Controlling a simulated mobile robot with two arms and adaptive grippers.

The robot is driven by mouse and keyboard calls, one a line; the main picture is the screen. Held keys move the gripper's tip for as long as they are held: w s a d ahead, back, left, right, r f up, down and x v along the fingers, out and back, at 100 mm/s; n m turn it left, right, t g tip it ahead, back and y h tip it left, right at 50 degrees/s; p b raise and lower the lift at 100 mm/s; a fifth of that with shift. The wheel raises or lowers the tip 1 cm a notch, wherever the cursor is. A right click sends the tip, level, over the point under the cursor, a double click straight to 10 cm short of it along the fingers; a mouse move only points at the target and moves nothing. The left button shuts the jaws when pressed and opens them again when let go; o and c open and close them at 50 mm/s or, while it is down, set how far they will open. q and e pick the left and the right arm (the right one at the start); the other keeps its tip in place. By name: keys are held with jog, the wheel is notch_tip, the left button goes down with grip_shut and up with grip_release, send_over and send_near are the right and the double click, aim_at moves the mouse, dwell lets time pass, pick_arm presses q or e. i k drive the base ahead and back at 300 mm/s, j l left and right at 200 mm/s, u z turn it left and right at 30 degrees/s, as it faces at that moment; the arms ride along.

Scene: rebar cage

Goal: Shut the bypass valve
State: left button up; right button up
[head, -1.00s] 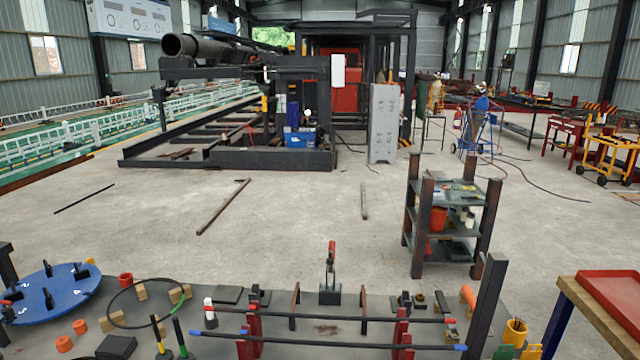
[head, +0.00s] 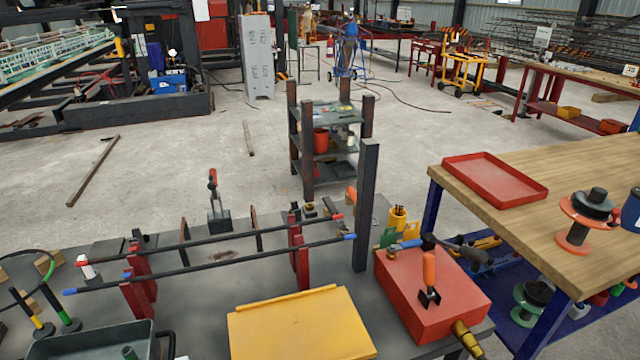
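A red box (head: 425,295) stands at the right end of the grey bench. An orange-handled lever (head: 429,272) stands upright on its top, on a dark foot. A brass fitting (head: 466,336) sticks out of its lower right corner. A black curved handle (head: 455,246) and a blue-ended part (head: 405,246) show at the box's back edge. No label is readable, so I cannot tell for sure which part is the bypass valve. Neither of my grippers is in view.
A yellow panel (head: 300,325) lies left of the red box, and a dark tray (head: 95,345) sits further left. Long dark bars rest on red stands (head: 138,270). A dark post (head: 366,205) rises behind the box. A wooden table (head: 560,170) with a red tray (head: 495,180) is at right.

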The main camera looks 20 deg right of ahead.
aim_at(407, 245)
jog(key=k+l+u, duration=0.1)
jog(key=l, duration=0.3)
jog(key=k+l+u, duration=0.1)
jog(key=k+l, duration=0.15)
jog(key=k+l+u, duration=0.1)
jog(key=l, duration=0.35)
jog(key=k, duration=0.1)
